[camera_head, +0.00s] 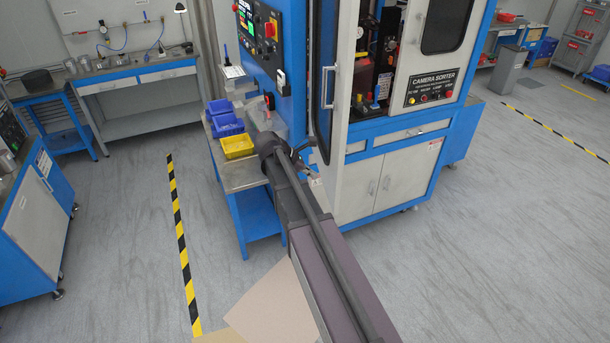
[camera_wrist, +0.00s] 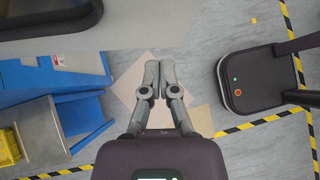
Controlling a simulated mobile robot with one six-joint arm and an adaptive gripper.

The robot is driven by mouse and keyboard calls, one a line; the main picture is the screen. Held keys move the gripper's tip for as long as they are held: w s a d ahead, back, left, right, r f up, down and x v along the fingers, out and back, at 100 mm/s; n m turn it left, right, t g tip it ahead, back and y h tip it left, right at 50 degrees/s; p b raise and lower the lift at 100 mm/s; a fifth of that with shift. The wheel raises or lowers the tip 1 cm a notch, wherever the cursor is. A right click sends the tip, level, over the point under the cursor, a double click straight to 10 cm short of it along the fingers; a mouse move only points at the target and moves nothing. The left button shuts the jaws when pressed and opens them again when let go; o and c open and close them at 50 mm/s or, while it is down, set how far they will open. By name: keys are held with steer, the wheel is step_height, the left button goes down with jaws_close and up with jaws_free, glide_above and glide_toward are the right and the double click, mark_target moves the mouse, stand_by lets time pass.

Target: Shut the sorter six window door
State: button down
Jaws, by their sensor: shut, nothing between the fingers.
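The sorter (camera_head: 395,150) is a blue and grey cabinet with a sign reading "CAMERA SORTER"; I cannot read a number six. Its window door (camera_head: 325,75) stands swung open towards me, seen nearly edge-on, with a tall pale handle (camera_head: 328,88). The opening beside it shows the dark machinery inside. My gripper (camera_head: 308,168) is near the door's lower part; whether it touches cannot be told. In the wrist view my gripper (camera_wrist: 158,78) is shut and empty, below a pale panel (camera_wrist: 150,32) with a dark-rimmed window, probably this door.
A side table (camera_head: 245,180) with blue bins (camera_head: 224,118) and a yellow bin (camera_head: 237,146) stands left of the sorter, close to my arm. Cardboard-coloured sheets (camera_head: 270,312) lie on the floor. Striped tape (camera_head: 181,235) marks the floor at left. Open floor lies right of the sorter.

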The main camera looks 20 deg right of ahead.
mark_target(333, 178)
steer(key=d, duration=0.3)
steer(key=shift+s+f, duration=0.3)
steer(key=shift+s, duration=0.05)
steer(key=shift+s+d, duration=0.15)
steer(key=shift+d, duration=0.6)
steer(key=shift+d, duration=0.1)
